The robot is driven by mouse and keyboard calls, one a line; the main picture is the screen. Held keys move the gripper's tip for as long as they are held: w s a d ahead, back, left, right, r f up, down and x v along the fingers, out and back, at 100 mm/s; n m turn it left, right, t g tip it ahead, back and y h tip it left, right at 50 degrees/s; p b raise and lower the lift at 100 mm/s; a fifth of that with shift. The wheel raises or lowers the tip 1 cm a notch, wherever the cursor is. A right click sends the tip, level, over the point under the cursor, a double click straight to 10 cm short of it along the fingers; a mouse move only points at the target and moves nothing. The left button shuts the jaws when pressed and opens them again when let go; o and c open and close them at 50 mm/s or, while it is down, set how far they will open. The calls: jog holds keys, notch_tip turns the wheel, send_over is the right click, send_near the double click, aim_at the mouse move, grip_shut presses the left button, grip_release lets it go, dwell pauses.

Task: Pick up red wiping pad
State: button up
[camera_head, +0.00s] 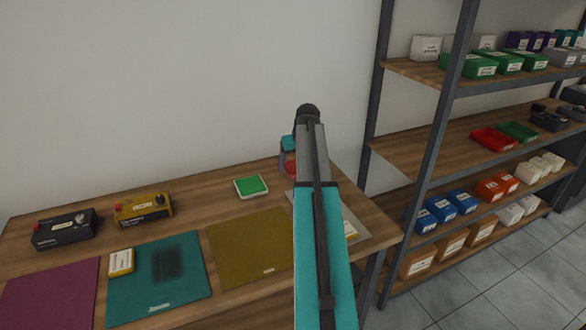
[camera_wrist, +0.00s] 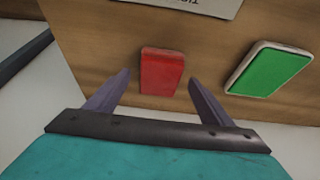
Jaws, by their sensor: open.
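The red wiping pad (camera_wrist: 161,72) is a small red block lying on the wooden table in the wrist view. My gripper (camera_wrist: 160,82) is open, with one finger on each side of the pad's near end and empty space between them. The fingers look spaced wider than the pad, and I cannot tell the height left between them and the table. In the head view a red patch of the pad (camera_head: 290,165) shows at the back of the table, mostly hidden by my arm.
A green pad in a white tray (camera_wrist: 269,69) lies right of the red pad. The table (camera_head: 220,190) holds purple, teal (camera_head: 190,270) and olive mats (camera_head: 250,245), plus black (camera_head: 65,230) and yellow boxes (camera_head: 144,209). A wall stands behind; a shelf rack (camera_head: 420,190) is at the right.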

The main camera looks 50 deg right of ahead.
jog(key=shift+x, duration=1)
jog(key=c, duration=1.2)
jog(key=shift+o, duration=0.2)
jog(key=shift+r+b, duration=0.55)
jog(key=shift+r, duration=0.8)
jog(key=s+d+b, duration=0.1)
jog(key=s, duration=0.4)
jog(key=s+d+r+b, duration=0.1)
jog(key=s+d, duration=0.1)
jog(key=s, duration=0.3)
jog(key=s+d+r+b, duration=0.1)
jog(key=s+b, duration=0.1)
jog(key=s, duration=0.3)
jog(key=shift+s+d+r, duration=0.1)
jog(key=shift+s+d, duration=0.1)
jog(key=shift+d, duration=0.15)
